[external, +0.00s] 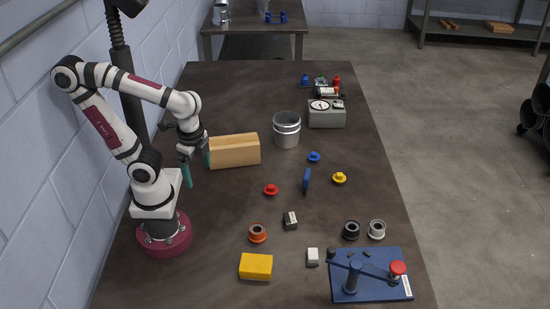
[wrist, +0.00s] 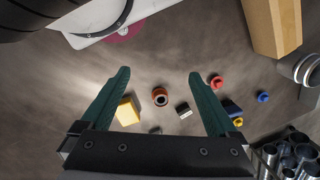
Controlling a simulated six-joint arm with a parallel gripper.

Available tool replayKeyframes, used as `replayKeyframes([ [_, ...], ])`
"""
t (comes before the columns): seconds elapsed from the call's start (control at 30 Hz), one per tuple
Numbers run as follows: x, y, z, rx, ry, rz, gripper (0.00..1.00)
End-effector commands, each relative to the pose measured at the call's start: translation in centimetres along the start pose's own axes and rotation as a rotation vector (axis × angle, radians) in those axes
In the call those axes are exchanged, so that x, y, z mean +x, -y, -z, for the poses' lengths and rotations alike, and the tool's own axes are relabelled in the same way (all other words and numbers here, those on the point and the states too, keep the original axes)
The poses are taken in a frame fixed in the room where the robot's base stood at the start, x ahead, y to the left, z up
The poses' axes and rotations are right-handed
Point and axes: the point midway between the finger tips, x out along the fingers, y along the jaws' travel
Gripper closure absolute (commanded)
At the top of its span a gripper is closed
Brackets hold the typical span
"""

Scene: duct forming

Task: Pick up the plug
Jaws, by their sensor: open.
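Three small flanged round pieces look like plugs, and I cannot tell which one is meant. The red one (external: 271,189) lies mid-table, the blue one (external: 314,157) farther back, and the yellow one (external: 339,178) to the right. The wrist view also shows the red (wrist: 216,82), blue (wrist: 263,97) and yellow (wrist: 238,122) pieces. My gripper (external: 197,168) is open and empty above the table's left side, left of all three. Its green fingers are spread wide in the wrist view (wrist: 159,74), with nothing between them.
A wooden block (external: 234,151) stands close to my gripper, with a metal can (external: 286,130) beyond it. An orange spool (external: 258,233), a yellow block (external: 256,266) and a small dark-and-white block (external: 290,221) lie nearer. A blue fixture (external: 378,284) occupies the front right.

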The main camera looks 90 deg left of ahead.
Motion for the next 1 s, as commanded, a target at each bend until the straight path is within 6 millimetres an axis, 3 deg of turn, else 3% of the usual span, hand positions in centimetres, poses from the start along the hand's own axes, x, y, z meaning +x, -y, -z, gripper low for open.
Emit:
replayKeyframes([
  [0.27,-0.2,0.6,0.6,0.033,0.001,-0.008,0.04],
  [0.37,-0.7,3.7,3.5,0.217,-0.004,-0.044,0.04],
  [0.43,-0.2,7.7,6.2,0.413,-0.029,-0.073,0.04],
  [0.5,1.2,12.3,8.2,0.615,-0.062,-0.089,0.04],
  [0.6,4.1,18.2,9.6,0.863,-0.111,-0.089,0.04],
  [0.7,6.7,22.1,9.7,1.028,-0.142,-0.076,0.04],
  [0.8,8.2,23.8,9.6,1.107,-0.155,-0.068,0.04],
  [1.0,13.2,23.1,10.1,1.123,-0.157,-0.070,0.04],
])
